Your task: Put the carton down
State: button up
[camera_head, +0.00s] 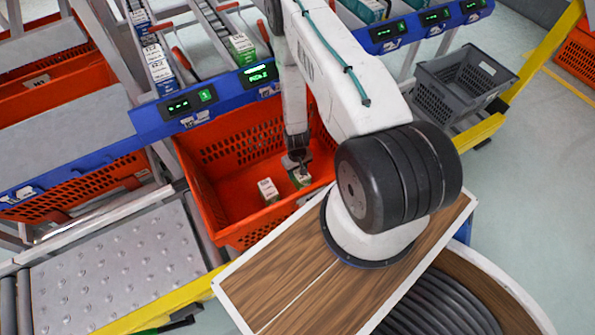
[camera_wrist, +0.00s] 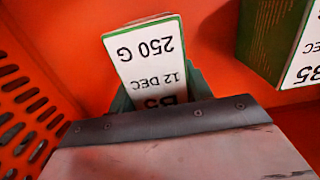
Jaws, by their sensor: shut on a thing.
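My gripper (camera_head: 298,162) reaches down into the orange tote (camera_head: 215,205) and is shut on a carton (camera_head: 301,180). In the wrist view the held carton (camera_wrist: 150,62) shows a white label reading 250 G, 12 DEC and B5, upside down, with green beside it. The gripper's grey plate hides its near part. A second carton (camera_head: 268,190) stands in the tote to the left of the held one. In the wrist view this second carton (camera_wrist: 280,40) is at the upper right, apart from the held one. I cannot tell whether the held carton touches the tote floor.
The tote's perforated wall (camera_wrist: 30,110) is close at the left in the wrist view. Racks with boxes (camera_head: 158,68) and a blue rail (camera_head: 200,103) stand behind the tote. A grey crate (camera_head: 460,85) is at the right. The tote floor left of the cartons is clear.

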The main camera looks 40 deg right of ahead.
jog(key=shift+f, duration=0.3)
jog(key=o, duration=1.1)
jog(key=shift+o, duration=0.2)
jog(key=shift+r, duration=0.15)
jog(key=r, duration=1.2)
jog(key=shift+w+r, duration=0.2)
